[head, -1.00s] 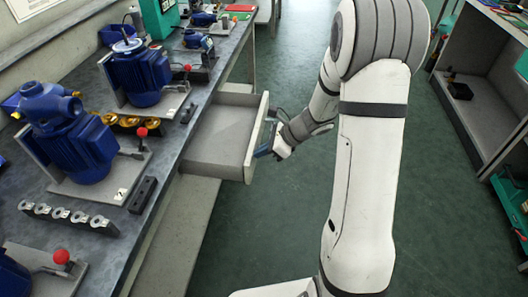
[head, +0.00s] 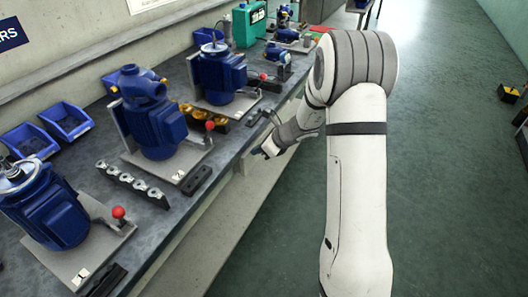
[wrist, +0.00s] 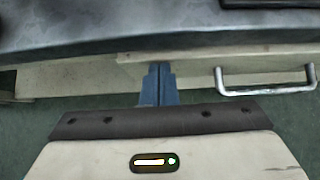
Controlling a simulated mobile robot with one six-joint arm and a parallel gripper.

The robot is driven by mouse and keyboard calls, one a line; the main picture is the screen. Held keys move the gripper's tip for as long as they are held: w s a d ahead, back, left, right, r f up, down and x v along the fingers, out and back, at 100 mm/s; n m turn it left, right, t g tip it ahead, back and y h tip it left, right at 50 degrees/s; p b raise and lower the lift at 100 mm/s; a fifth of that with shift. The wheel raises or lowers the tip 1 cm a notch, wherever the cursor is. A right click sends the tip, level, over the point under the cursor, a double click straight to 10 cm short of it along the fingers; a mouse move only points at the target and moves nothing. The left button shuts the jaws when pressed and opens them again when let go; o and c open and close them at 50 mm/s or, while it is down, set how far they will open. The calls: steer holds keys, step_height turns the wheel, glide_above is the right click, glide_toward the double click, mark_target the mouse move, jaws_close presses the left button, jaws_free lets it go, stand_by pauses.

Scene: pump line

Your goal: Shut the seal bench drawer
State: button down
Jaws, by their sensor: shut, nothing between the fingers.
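The seal bench drawer's pale front (head: 244,164) shows in the head view close under the bench top, with no open tray visible. In the wrist view the drawer front (wrist: 200,72) runs under the bench edge, with a metal bar handle (wrist: 266,88) at right. It looks shut or nearly so; I cannot tell if it is fully flush. My gripper (wrist: 160,70) has its blue fingers together and empty. The fingertips are at the drawer front, left of the handle; contact is not clear. In the head view my gripper (head: 262,153) is beside the bench edge.
The bench top (head: 232,143) carries blue pumps (head: 155,118) on plates, red-knobbed levers, a row of metal rings (head: 133,184) and blue bins (head: 66,121). A lower ledge (head: 215,235) runs beneath the bench.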

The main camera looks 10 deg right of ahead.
steer(key=shift+d, duration=0.25)
